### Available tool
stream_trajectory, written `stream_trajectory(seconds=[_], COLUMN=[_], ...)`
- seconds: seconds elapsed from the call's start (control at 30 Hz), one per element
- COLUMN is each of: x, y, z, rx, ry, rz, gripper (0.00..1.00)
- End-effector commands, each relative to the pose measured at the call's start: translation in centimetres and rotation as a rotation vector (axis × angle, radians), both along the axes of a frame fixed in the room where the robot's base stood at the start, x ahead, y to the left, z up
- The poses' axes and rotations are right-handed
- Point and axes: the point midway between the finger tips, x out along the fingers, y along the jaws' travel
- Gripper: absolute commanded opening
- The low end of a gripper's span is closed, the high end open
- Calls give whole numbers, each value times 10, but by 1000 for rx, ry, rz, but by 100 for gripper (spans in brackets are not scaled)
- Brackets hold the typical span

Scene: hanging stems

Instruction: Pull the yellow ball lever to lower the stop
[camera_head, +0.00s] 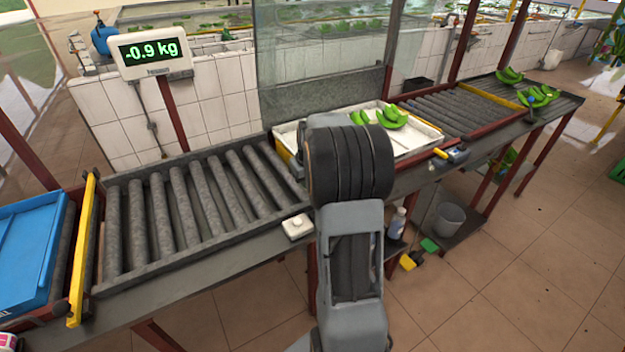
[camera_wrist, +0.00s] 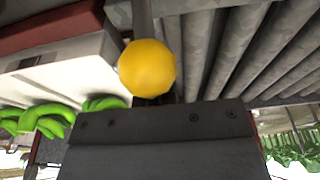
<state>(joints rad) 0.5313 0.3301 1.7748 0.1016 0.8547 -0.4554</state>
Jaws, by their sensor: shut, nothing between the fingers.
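The yellow ball (camera_wrist: 147,68) of the lever shows large in the wrist view, just beyond the tip edge of my gripper (camera_wrist: 155,103). A grey rod (camera_wrist: 143,18) shows behind the ball. My gripper is shut and empty; whether it touches the ball I cannot tell. In the head view my arm hides the ball and the gripper. One raised yellow stop bar (camera_head: 84,250) stands at the left end of the near rollers, and another yellow bar (camera_head: 488,103) crosses the far rollers. I cannot tell which bar the lever works.
Grey rollers (camera_head: 190,215) run left of my arm. A white tray (camera_head: 418,150) holds green bananas (camera_head: 392,118). A blue crate (camera_head: 30,245) sits at the far left. A scale display (camera_head: 150,52) reads -0.9 kg.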

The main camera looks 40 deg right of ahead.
Motion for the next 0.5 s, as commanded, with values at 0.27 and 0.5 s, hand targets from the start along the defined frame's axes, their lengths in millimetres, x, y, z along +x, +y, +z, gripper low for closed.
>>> stream_trajectory(seconds=[0.27,0.5], x=[-18,-36], y=[2,5], z=[-1,-4], rx=[1,4], ry=[1,6], rz=[-2,-2], gripper=[0,0])
